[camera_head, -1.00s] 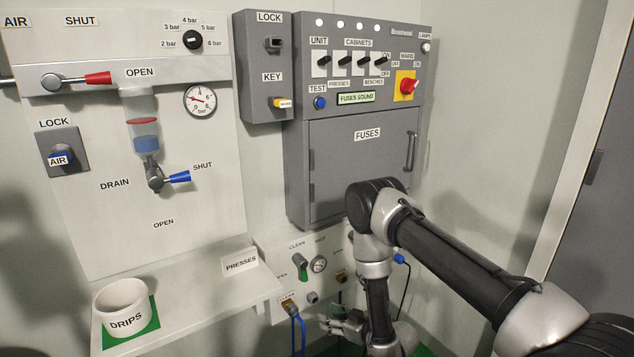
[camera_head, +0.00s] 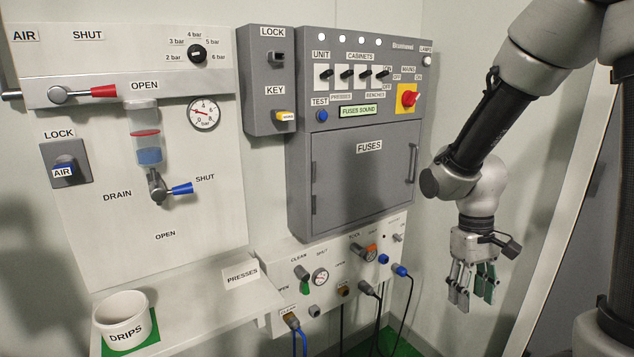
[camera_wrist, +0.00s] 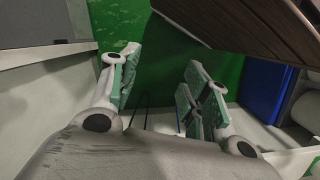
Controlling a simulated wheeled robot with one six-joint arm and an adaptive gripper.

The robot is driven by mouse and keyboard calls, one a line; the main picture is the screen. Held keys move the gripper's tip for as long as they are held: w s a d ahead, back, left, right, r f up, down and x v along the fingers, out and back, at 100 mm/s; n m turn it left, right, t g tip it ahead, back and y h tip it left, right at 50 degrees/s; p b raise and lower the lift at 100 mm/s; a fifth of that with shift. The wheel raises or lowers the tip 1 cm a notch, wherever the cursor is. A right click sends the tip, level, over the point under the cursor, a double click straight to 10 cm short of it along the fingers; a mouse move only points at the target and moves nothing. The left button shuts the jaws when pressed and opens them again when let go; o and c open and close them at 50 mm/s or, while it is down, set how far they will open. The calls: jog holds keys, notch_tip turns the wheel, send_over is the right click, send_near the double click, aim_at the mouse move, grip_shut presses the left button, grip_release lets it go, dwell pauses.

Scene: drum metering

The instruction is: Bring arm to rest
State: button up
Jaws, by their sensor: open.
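My gripper (camera_head: 472,280) hangs at the right in the head view, fingers pointing down, open and empty. It is in front of the bare wall, right of the grey fuse cabinet (camera_head: 362,180) and apart from it. In the wrist view my gripper (camera_wrist: 158,95) shows its two green-padded fingers spread apart, with nothing between them. Beyond the fingers is a green floor surface (camera_wrist: 145,50).
A lower panel (camera_head: 335,270) with valves, gauges and hoses sits below the cabinet. At the left are the air panel (camera_head: 110,230), a shelf (camera_head: 200,300) and a white DRIPS cup (camera_head: 122,318). In the wrist view a brown slatted surface (camera_wrist: 250,30) is at the upper right.

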jog(key=s+d+r+m+t, duration=0.1)
jog(key=s+d+r+t, duration=0.1)
jog(key=s+r, duration=0.3)
jog(key=s+d+r+m+t, duration=0.1)
jog(key=s+d+r+t, duration=0.2)
jog(key=r, duration=1)
jog(key=shift+s+m+t+y, duration=0.4)
jog(key=shift+s+t, duration=0.3)
jog(key=shift+s, duration=0.25)
